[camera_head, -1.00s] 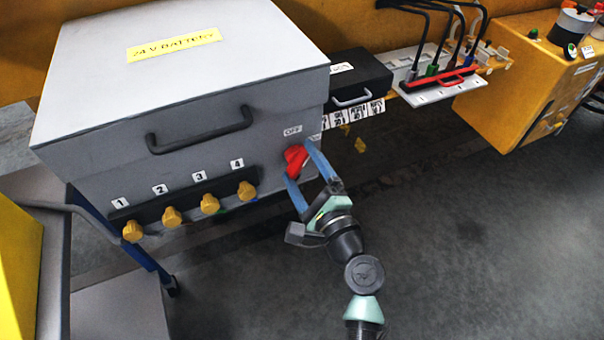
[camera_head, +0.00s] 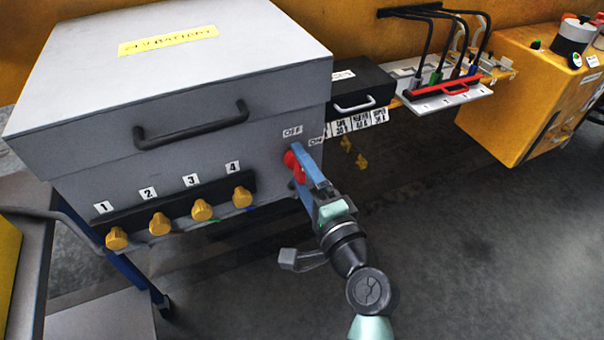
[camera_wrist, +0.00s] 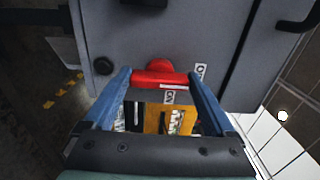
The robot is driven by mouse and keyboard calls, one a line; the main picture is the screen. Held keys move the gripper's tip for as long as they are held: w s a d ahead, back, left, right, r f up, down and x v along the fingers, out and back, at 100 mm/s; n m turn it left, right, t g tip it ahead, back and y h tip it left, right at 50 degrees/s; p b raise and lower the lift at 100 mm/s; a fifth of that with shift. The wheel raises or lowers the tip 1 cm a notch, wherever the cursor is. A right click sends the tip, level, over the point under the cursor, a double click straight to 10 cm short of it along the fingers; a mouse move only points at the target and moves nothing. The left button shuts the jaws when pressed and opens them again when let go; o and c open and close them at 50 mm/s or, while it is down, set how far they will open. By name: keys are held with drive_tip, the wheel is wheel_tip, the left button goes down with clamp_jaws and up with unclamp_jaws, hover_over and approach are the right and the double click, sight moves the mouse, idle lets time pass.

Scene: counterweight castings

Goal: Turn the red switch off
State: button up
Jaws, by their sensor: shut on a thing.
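The red switch (camera_head: 292,163) is a rotary knob on the front of the grey battery box (camera_head: 170,85), below the OFF label (camera_head: 292,132) and left of the ON label (camera_head: 316,141). My gripper (camera_head: 304,166) reaches it from the lower right and partly covers it. In the wrist view, the bar of the red switch (camera_wrist: 160,76) lies across between the two blue fingertips, one at each end, and my gripper (camera_wrist: 159,80) is shut on it. Which label the switch points to is hard to tell.
Several yellow knobs, such as the one under label 4 (camera_head: 242,197), line the box's lower front. A black handle (camera_head: 190,130) sticks out above them. A black box (camera_head: 355,82) and a cable panel (camera_head: 450,95) stand to the right. The floor at lower right is clear.

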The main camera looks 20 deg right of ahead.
idle(0.3)
drive_tip(key=o, duration=1.1)
drive_tip(key=shift+c, duration=0.2)
drive_tip(key=shift+s, duration=0.15)
drive_tip(key=s+b, duration=0.1)
drive_tip(key=s, duration=1.1)
drive_tip(key=shift+s+d+b, duration=0.2)
drive_tip(key=shift+s+b, duration=0.15)
